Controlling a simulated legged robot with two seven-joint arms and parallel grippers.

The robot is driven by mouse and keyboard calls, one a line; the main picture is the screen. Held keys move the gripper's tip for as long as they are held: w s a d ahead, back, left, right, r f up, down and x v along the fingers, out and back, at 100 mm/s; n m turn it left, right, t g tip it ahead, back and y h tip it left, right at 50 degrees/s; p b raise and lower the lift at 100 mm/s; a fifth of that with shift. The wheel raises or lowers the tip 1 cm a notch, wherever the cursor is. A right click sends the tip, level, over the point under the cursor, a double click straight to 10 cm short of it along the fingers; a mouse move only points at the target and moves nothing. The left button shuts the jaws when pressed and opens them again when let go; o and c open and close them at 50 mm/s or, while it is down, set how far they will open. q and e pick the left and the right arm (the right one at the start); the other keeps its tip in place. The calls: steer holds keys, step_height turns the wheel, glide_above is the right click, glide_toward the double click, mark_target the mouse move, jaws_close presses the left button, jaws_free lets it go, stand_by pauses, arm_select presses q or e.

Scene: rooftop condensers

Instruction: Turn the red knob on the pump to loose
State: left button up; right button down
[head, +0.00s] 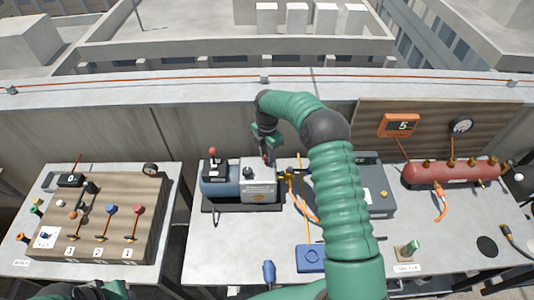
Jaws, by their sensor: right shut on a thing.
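The pump (258,190) stands on the middle table, with a blue body on its left and a pale grey block on its right. My right gripper (266,156) reaches down from above onto the top of the grey block. It is shut on a small red part there, which I take to be the red knob; the fingers hide most of it. A second red-topped black fitting (213,153) stands on the left of the pump, apart from the gripper. My left gripper is out of view; only green arm parts show at the bottom left.
My right arm covers part of a grey case (376,198). A red tank (450,173) lies to the right, below an orange display (399,125) and a gauge (461,127). A wooden valve board (75,240) is on the left table. A blue box (310,258) lies near the front.

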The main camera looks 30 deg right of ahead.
steer(key=shift+w+d+r+n, duration=0.1)
steer(key=shift+w+r+n, duration=0.15)
steer(key=shift+n, duration=0.25)
steer(key=c, duration=1.3)
jaws_free()
steer(key=shift+o, duration=1)
steer(key=shift+f, duration=0.1)
steer(key=shift+s+f, duration=0.1)
step_height(320, 180, up, 17)
steer(key=b, duration=0.2)
steer(key=shift+f, duration=0.2)
